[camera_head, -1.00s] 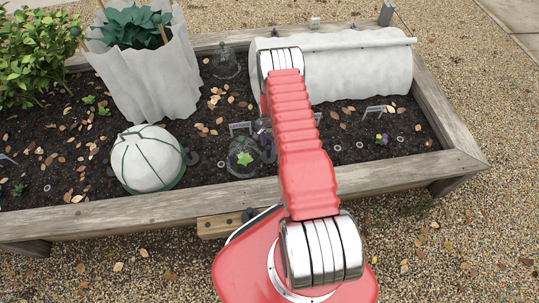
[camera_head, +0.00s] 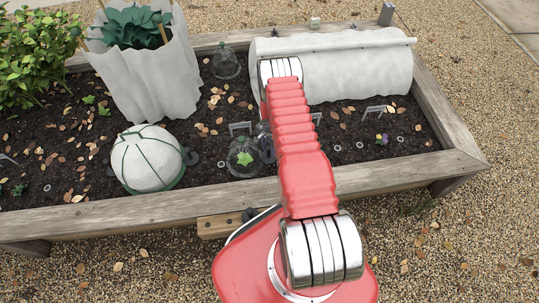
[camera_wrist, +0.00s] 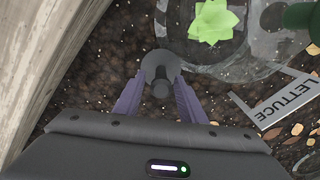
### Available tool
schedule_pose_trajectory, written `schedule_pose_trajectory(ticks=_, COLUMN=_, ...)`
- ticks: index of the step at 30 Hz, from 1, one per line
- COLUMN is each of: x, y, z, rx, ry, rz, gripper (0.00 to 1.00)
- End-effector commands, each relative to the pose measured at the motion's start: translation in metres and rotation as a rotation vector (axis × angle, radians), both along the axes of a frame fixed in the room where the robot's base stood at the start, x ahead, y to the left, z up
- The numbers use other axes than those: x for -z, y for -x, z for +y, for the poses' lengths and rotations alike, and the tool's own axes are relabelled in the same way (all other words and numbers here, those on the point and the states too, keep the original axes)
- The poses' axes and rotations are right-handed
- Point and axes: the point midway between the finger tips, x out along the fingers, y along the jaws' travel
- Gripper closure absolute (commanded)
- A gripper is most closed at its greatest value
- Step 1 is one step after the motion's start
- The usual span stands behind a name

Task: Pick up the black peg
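The black peg (camera_wrist: 160,68) shows in the wrist view, seen from above with its round dark head over the soil. My gripper (camera_wrist: 158,85) has its two purple fingers on either side of the peg, apart from each other. Dark soil shows in the gap between them, and I cannot tell whether either fingertip touches the peg. In the head view my red arm reaches over the bed and hides most of the gripper; I cannot make out the peg there.
A clear cloche over a green seedling (camera_head: 243,157) stands close by, also in the wrist view (camera_wrist: 235,50). A lettuce label (camera_wrist: 285,98) is at right. The wooden bed edge (camera_wrist: 40,50) is at left. A white dome (camera_head: 147,160) and fleece tunnel (camera_head: 345,70) stand farther off.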

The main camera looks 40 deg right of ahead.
Motion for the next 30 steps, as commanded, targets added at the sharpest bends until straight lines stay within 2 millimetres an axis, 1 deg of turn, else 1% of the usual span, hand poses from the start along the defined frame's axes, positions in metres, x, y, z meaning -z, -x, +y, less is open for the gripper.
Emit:
schedule_pose_trajectory(ticks=1, x=-0.0001, y=0.0, z=0.0, rx=0.0, ry=0.0, rz=0.0, gripper=0.67)
schedule_pose_trajectory(ticks=2, x=-0.0001, y=0.0, z=0.0, rx=0.0, ry=0.0, rz=0.0, gripper=0.69)
schedule_pose_trajectory(ticks=15, x=-0.0001, y=0.0, z=-0.0002, rx=0.0, ry=0.0, rz=0.0, gripper=1.0)
schedule_pose_trajectory(ticks=30, x=-0.0028, y=-0.0002, z=-0.0004, rx=0.001, ry=0.0, rz=0.0, gripper=1.0)
